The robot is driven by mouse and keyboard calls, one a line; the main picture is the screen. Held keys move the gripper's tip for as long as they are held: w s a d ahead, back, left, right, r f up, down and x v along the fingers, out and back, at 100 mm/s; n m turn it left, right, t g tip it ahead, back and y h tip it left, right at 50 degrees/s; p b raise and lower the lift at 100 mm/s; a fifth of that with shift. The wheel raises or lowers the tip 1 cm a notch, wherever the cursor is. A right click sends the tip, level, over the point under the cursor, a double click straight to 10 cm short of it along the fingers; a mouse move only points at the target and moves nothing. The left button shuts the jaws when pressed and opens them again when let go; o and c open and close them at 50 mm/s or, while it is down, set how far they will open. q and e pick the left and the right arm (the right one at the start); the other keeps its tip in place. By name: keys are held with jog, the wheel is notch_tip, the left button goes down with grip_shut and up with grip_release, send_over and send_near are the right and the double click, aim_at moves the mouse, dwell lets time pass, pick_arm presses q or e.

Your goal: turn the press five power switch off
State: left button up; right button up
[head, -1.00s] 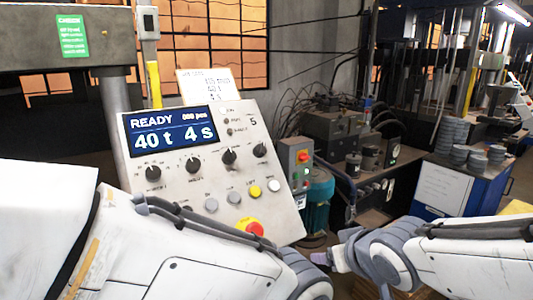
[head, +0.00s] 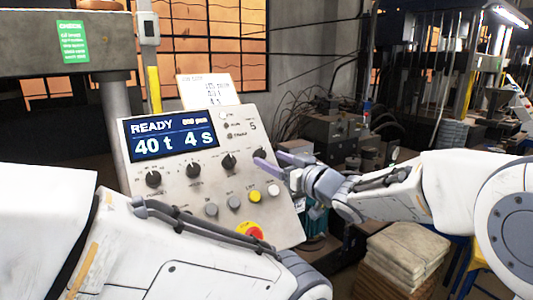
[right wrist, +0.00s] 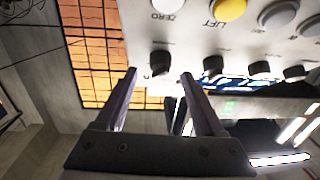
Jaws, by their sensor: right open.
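The grey control panel (head: 185,222) is marked 5, and its lit display (head: 170,134) reads READY, 40 t, 4 s. A row of black knobs crosses the panel. The rightmost knob (head: 260,153) is partly behind my right gripper (head: 269,158). In the right wrist view, that knob (right wrist: 160,63) shows between and just beyond the open fingertips of the gripper (right wrist: 158,75). I cannot tell whether they touch it. Its label is too small to read, so I cannot tell if it is the power switch. My left gripper is out of view.
Below the knobs are grey, yellow (head: 254,196) and white (head: 273,190) buttons and a red emergency button (head: 249,232), partly behind my left arm. A paper card (head: 208,90) stands above the panel. Stacked sacks (head: 408,250) lie at lower right.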

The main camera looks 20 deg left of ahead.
aim_at(264, 155)
jog(key=shift+p+x, duration=0.3)
jog(key=shift+x, duration=1.3)
jog(key=shift+c, duration=0.3)
grip_shut()
